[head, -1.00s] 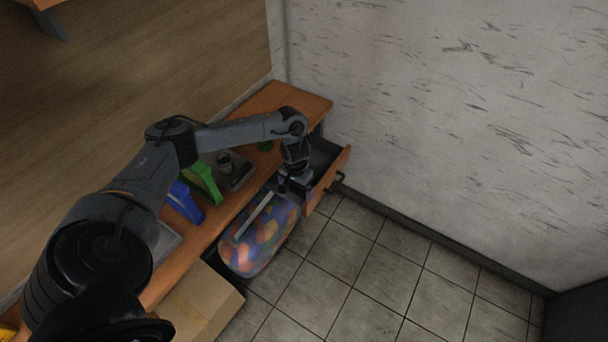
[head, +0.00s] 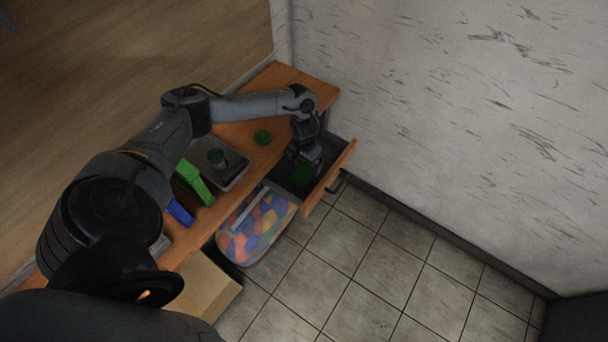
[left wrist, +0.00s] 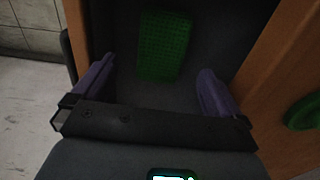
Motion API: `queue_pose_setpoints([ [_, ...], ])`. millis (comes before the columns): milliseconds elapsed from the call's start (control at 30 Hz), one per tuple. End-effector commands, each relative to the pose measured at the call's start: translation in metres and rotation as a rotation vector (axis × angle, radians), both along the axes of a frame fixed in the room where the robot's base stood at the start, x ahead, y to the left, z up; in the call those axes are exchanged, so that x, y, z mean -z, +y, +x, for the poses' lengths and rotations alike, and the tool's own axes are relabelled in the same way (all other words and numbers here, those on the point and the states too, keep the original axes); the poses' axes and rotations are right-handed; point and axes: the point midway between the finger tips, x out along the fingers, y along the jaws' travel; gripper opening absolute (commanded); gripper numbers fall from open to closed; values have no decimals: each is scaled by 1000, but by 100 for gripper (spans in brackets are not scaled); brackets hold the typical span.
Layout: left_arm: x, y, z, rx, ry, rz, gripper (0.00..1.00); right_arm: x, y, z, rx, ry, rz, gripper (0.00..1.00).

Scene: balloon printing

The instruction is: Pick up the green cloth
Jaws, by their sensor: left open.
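The green cloth (left wrist: 165,46) lies flat on the dark floor of the open drawer. It also shows in the head view (head: 302,175), partly hidden by my wrist. My left gripper (left wrist: 155,85) is open, with its two purple fingers apart and nothing between them. It points down into the drawer, and the cloth appears just beyond the fingertips in the left wrist view. In the head view my left gripper (head: 306,160) is over the drawer, beside the cloth. My right gripper is not in view.
The drawer's wooden front (head: 330,180) and the desk edge border the gripper. A bag of colored balloons (head: 257,228) hangs beside the drawer. A cardboard box (head: 205,285) stands below.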

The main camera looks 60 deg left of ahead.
Motion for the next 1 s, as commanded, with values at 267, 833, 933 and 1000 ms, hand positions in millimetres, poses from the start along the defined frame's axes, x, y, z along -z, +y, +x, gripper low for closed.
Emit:
queue_pose_setpoints([
  [267, 19, 1, -1, -1, 0, 1, 100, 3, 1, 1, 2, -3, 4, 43],
  [833, 56, 2, -2, 0, 0, 1, 100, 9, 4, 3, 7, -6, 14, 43],
  [933, 56, 2, -2, 0, 0, 1, 91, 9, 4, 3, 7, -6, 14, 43],
  [1000, 56, 2, -2, 0, 0, 1, 80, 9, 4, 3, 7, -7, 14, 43],
])
